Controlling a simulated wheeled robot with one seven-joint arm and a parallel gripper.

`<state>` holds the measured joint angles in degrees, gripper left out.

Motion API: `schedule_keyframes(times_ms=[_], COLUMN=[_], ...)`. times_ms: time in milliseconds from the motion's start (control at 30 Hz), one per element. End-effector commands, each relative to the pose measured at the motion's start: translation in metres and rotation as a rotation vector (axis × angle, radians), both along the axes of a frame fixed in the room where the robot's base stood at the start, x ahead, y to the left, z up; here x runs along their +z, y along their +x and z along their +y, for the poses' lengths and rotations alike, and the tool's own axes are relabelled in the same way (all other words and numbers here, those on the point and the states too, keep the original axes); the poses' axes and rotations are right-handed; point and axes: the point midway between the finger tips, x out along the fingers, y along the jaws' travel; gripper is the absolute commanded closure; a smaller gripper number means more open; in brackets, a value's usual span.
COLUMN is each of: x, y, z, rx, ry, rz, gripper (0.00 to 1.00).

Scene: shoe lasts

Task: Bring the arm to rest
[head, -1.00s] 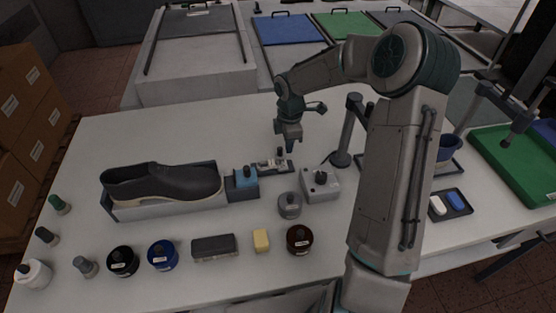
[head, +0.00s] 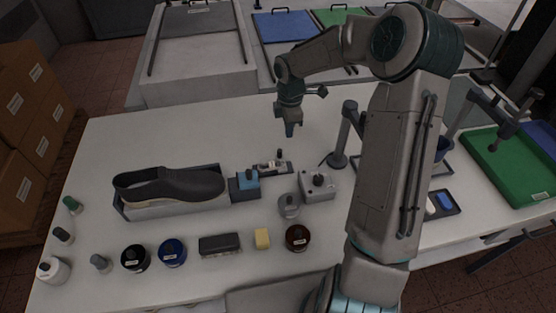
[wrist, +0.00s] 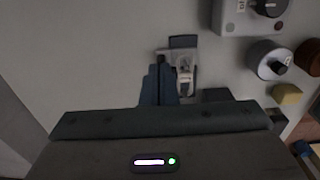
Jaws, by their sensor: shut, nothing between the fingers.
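My gripper (head: 289,130) hangs above the white table (head: 125,140), pointing down, behind a small clamp-like fixture (head: 277,163). Its fingers are shut and hold nothing. In the wrist view the fingers (wrist: 160,82) show together at the middle, with the fixture (wrist: 184,70) beyond them. My arm is raised and bent, reaching from the lower right over the table. The gripper touches nothing that I can see.
A dark shoe (head: 170,185) lies on a holder with a blue block (head: 247,180). A grey knob box (head: 318,184) stands near the fixture. Several jars, a brush (head: 220,244) and a yellow block (head: 262,238) line the front. A post (head: 343,135) stands right of the gripper.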

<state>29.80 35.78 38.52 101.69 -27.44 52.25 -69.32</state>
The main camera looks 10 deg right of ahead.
Motion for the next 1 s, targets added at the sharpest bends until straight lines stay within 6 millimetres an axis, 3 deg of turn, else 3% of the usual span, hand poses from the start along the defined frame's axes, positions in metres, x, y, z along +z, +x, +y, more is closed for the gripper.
schedule_keyframes(times_ms=[467, 667, 1000], x=[0.007, 0.04, 0.101], y=[-0.006, -0.035, -0.104], z=[0.001, 0.004, 0.004], rx=[-0.03, -0.19, -0.581], ry=[-0.018, -0.084, -0.14], rz=[-0.005, -0.03, -0.129], gripper=[1.0, 1.0, 1.0])
